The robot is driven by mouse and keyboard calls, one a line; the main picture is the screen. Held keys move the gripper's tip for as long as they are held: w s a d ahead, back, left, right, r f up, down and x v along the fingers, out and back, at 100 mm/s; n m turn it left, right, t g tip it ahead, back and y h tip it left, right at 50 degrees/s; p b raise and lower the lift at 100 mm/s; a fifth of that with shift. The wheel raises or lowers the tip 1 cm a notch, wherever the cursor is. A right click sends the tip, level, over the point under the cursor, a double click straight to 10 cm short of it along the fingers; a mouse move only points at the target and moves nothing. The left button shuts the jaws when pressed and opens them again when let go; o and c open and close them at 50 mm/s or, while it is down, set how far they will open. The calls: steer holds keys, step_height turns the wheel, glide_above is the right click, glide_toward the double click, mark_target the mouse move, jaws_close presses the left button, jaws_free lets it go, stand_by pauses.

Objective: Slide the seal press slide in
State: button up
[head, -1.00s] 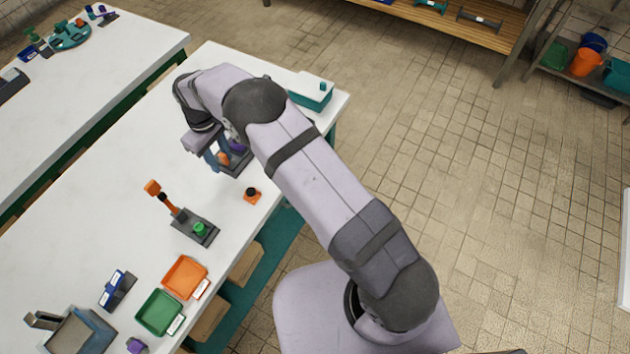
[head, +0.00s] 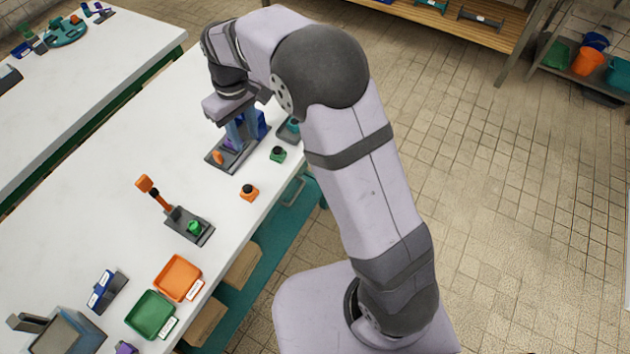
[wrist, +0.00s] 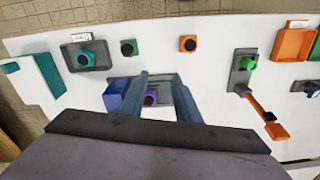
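A grey base plate (head: 222,157) that looks like the seal press lies on the white bench under my gripper, with an orange piece (head: 218,157) at its near left end. A blue block (head: 261,122) stands at its far right end; it also shows in the wrist view (wrist: 116,96). A purple round part (wrist: 151,97) shows between my fingers in the wrist view. My gripper (wrist: 161,78) is open, its two blue fingers apart on either side of that part. I cannot tell whether they touch it. The fingers partly hide the base and its slide.
A green block with a black knob (head: 278,154) and an orange one (head: 249,193) stand near the bench edge. A lever fixture with an orange handle (head: 146,184) is nearer. Orange (head: 177,277) and green (head: 151,315) trays lie nearer still. The bench left of the press is clear.

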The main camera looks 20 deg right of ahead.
steer(key=s+d+f+m+b, duration=0.2)
steer(key=s+d+m+b, duration=0.1)
steer(key=s+d, duration=0.9)
steer(key=shift+s+d+f+m+t, duration=0.15)
steer(key=shift+s+d+m+t, duration=0.45)
steer(key=shift+s, duration=1)
steer(key=shift+a, duration=0.2)
steer(key=n+t+y+b, duration=0.2)
steer(key=n+y+b, duration=0.1)
steer(key=n+b, duration=0.55)
glide_above(216, 153)
steer(key=s+d+b, duration=0.1)
steer(key=s+d, duration=0.1)
steer(key=m, duration=0.2)
steer(key=shift+p+x, duration=0.3)
steer(key=shift+x, duration=3.65)
steer(key=shift+s, duration=0.1)
jaws_close()
